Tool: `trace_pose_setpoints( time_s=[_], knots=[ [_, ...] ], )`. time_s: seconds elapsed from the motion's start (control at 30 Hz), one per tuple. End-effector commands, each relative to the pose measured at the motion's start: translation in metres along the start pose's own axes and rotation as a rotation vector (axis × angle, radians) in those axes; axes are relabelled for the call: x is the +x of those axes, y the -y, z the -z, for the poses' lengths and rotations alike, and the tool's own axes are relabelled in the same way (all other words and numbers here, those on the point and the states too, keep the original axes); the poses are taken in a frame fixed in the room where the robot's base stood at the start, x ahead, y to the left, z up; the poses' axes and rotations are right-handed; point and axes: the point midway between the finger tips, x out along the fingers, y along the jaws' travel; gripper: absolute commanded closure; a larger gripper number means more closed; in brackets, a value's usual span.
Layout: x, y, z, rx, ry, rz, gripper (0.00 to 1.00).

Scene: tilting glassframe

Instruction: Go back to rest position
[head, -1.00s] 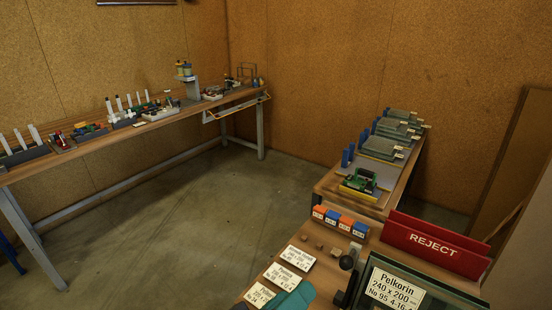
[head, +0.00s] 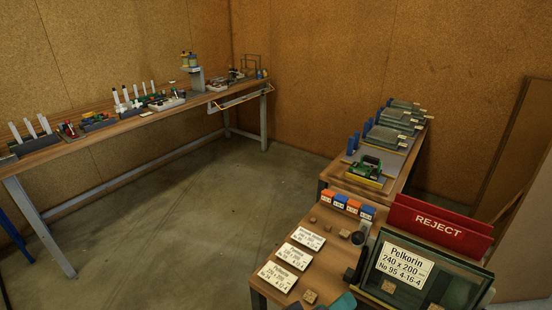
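My gripper is not in view, and no part of my arm can be made out for sure. The near table (head: 262,286) holds a glass frame with a card marked Pelkorin (head: 404,269), seen at the lower right. A teal piece (head: 345,302) is cut off by the bottom edge; I cannot tell what it is. White label cards (head: 294,256) lie on the left of the table, with small brown blocks (head: 310,297) near them.
A red REJECT bin (head: 438,227) stands behind the glass frame. Orange and blue blocks (head: 347,204) line the table's back edge. A further bench (head: 400,181) holds a green piece (head: 370,167). A long workbench (head: 120,127) runs along the left wall. The floor between is clear.

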Motion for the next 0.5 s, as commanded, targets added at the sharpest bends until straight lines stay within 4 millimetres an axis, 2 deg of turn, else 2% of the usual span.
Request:
trace_pose_setpoints(
  time_s=[0.17,0.27,0.37,0.4,0.47,0.5],
  knots=[
    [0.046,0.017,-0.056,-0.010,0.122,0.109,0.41],
    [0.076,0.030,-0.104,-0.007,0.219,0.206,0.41],
    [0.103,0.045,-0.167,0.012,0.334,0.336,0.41],
    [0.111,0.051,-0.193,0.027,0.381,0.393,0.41],
    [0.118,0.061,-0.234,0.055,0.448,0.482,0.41],
    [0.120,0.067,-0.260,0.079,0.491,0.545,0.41]
  ],
)
